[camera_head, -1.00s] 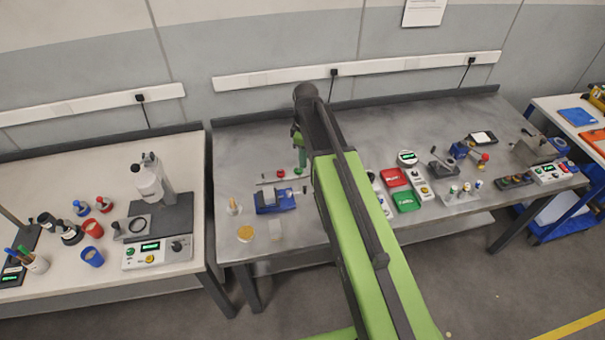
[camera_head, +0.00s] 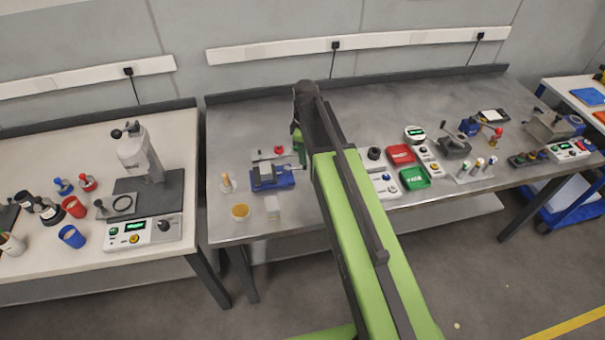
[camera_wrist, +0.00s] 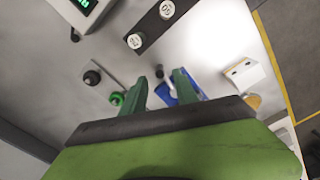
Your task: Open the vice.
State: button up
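A small vice with a blue base and grey upper parts (camera_head: 271,178) stands on the grey bench, left of my arm. In the wrist view its blue part (camera_wrist: 185,91) shows beyond my fingers, which partly hide it. In the head view my gripper (camera_head: 299,150) hangs just right of and behind the vice. I cannot tell its exact height or whether it touches anything.
A red knob (camera_head: 279,150) stands behind the vice; a green knob (camera_wrist: 117,98) shows beside my fingers. A yellow dish (camera_head: 240,212), a pale block (camera_head: 273,207) and a small peg (camera_head: 227,182) stand nearby. Red (camera_head: 401,154) and green (camera_head: 414,179) trays lie to the right.

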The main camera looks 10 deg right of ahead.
notch_tip(320, 180, down, 5)
jog(key=b, duration=0.3)
jog(key=shift+r, duration=0.1)
jog(key=shift+c, duration=0.5)
grip_shut()
